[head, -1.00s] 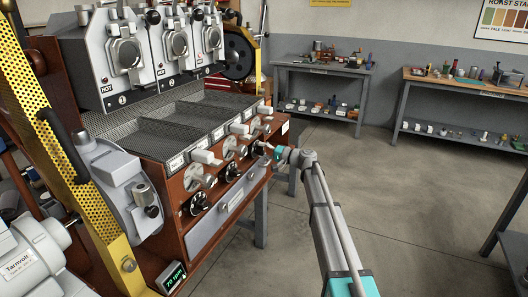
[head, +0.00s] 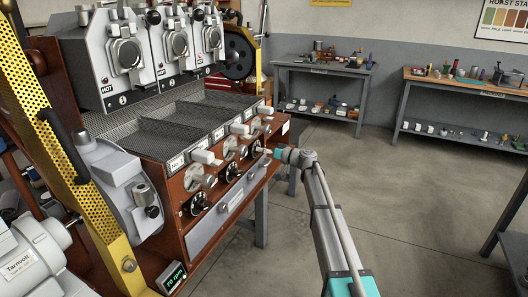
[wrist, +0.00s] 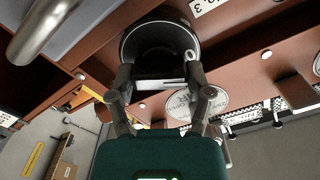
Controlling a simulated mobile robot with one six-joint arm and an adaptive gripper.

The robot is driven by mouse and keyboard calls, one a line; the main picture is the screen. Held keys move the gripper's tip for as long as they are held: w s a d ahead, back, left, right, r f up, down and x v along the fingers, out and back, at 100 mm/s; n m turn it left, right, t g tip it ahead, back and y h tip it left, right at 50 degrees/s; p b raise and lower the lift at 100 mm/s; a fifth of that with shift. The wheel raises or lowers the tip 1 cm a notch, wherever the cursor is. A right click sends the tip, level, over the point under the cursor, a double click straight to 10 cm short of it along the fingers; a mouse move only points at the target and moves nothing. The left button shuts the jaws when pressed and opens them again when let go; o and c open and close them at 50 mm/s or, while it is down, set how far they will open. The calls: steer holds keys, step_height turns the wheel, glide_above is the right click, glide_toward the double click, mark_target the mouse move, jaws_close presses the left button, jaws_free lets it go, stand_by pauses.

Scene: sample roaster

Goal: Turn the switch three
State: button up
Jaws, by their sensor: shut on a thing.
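Switch three is the rightmost black round knob on the wooden front panel; in the wrist view its dark dial (wrist: 160,32) fills the top middle, with a raised bar across it and a white mark on its rim. My gripper (wrist: 160,84) is shut on the knob's bar, one finger on each side. In the head view my gripper (head: 267,153) reaches the panel from the right and partly hides this knob. The other two black knobs, the middle one (head: 231,173) and the left one (head: 200,203), sit lower left along the panel.
Metal handles (head: 208,157) and cooling trays (head: 170,130) lie just above the knobs. A metal drawer front (head: 228,210) is below. A yellow perforated guard (head: 85,170) stands at the left.

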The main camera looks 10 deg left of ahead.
steer(key=shift+a+n, duration=0.15)
steer(key=shift+n, duration=0.45)
steer(key=o, duration=1.1)
steer(key=shift+o, duration=0.2)
steer(key=v, duration=1.2)
